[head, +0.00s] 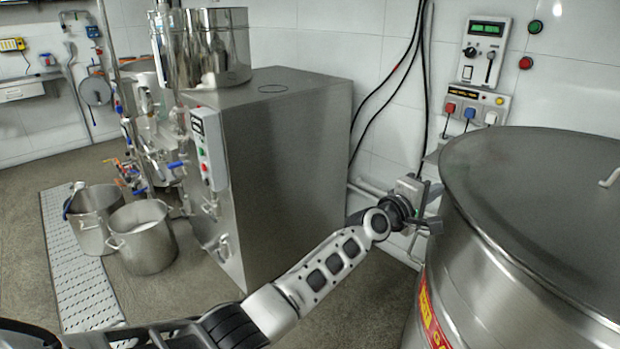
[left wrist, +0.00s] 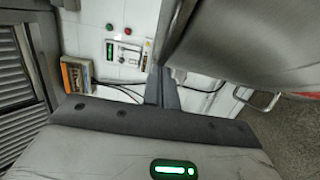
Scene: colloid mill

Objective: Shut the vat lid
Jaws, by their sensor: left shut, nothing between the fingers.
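The big round steel vat (head: 500,285) stands at the right of the head view, cut off by the frame edge. Its grey lid (head: 530,175) lies across the top and looks flat on the rim; I cannot tell whether a small gap remains. A pale handle (head: 609,178) is on the lid at the far right. My left gripper (head: 434,226) is beside the vat's left side, just below rim height, shut and empty. In the left wrist view its fingers (left wrist: 161,88) are together, with the vat (left wrist: 240,45) close on their right. My right gripper is not in view.
A steel cabinet (head: 290,170) stands left of my left arm. Control boxes (head: 485,50) and hanging black cables (head: 424,90) are on the wall behind the gripper. Two steel pots (head: 143,240) stand on the floor at left. Open floor lies between cabinet and vat.

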